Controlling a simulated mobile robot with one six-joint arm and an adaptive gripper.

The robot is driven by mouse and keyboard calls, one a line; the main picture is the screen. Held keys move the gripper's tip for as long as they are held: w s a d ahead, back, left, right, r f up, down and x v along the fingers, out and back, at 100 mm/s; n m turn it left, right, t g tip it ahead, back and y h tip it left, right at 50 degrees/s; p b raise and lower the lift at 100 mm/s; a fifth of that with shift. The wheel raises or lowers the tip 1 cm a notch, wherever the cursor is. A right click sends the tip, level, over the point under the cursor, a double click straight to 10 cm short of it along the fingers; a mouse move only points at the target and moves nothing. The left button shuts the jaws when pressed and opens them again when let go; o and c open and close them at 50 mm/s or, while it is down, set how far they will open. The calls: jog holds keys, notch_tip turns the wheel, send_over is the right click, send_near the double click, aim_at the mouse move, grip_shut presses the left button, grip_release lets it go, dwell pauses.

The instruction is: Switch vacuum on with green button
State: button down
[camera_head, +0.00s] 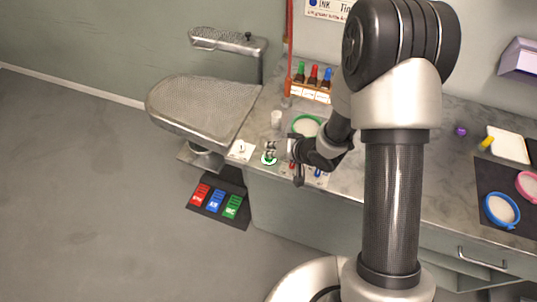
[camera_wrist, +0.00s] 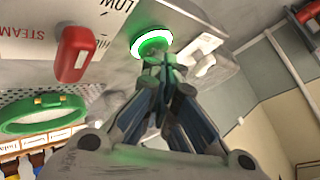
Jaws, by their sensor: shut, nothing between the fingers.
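The green button (camera_wrist: 151,38) with a bright glowing ring is on the worktop panel in the wrist view. It also shows in the head view (camera_head: 268,160) at the worktop's front edge. My gripper (camera_wrist: 160,62) is shut and empty, its fingertips right at the button's edge in the wrist view. In the head view my gripper (camera_head: 270,150) is over the button and partly covers it. I cannot tell whether the tips touch the button. The grey padded pressing board (camera_head: 200,103) stands left of the worktop.
A red lever (camera_wrist: 75,52) by a STEAM label and a white switch (camera_wrist: 197,48) flank the button. A green hoop (camera_head: 306,125) lies behind my gripper, with capped bottles (camera_head: 312,77) beyond. Red, blue and green pedals (camera_head: 215,201) lie on a floor mat. Floor at left is clear.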

notch_tip(320, 180, up, 6)
jog(key=p, duration=0.6)
jog(key=shift+r, duration=0.15)
